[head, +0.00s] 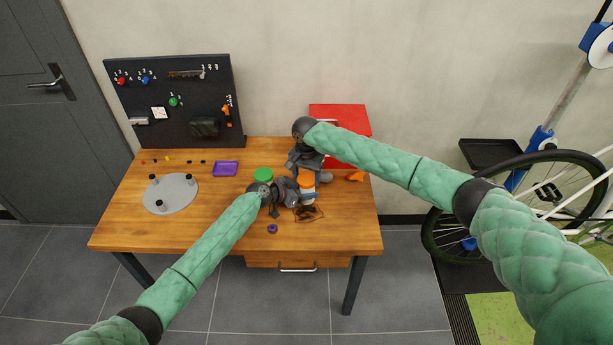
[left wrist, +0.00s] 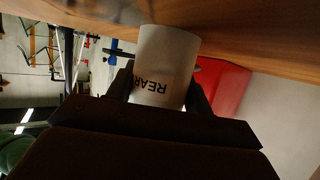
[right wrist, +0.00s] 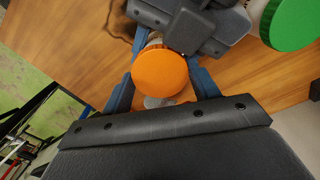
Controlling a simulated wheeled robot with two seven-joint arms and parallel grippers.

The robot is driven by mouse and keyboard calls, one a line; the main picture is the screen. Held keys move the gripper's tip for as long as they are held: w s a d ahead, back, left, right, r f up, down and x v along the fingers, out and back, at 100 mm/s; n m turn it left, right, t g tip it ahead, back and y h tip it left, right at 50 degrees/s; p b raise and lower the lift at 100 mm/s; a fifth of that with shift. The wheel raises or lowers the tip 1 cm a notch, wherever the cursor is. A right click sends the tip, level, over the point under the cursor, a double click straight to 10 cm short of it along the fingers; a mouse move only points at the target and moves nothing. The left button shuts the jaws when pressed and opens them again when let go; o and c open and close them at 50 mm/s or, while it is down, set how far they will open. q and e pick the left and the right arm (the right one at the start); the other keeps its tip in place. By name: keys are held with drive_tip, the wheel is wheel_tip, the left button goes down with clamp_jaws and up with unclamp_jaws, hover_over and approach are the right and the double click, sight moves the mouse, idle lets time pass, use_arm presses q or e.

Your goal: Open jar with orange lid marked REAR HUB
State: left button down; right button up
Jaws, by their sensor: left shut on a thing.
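The jar with the orange lid (head: 305,180) stands upright at the right of the wooden table. Its white body (left wrist: 165,65) shows the letters REAR in the left wrist view; the rest of the marking is hidden. My left gripper (head: 297,190) is shut on the jar's body from the left, with a finger on each side. My right gripper (head: 306,170) points down from above. In the right wrist view the orange lid (right wrist: 160,71) lies between its two blue fingers, which look open with a small gap at the right. Whether the jar touches the table is unclear.
A green-lidded jar (head: 263,174) stands just left of my left gripper. A red box (head: 345,120) stands behind. A dark chain (head: 309,213) and a purple ring (head: 272,229) lie in front. A purple tray (head: 225,168) and grey disc (head: 170,194) are further left.

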drive_tip(key=o, duration=1.1)
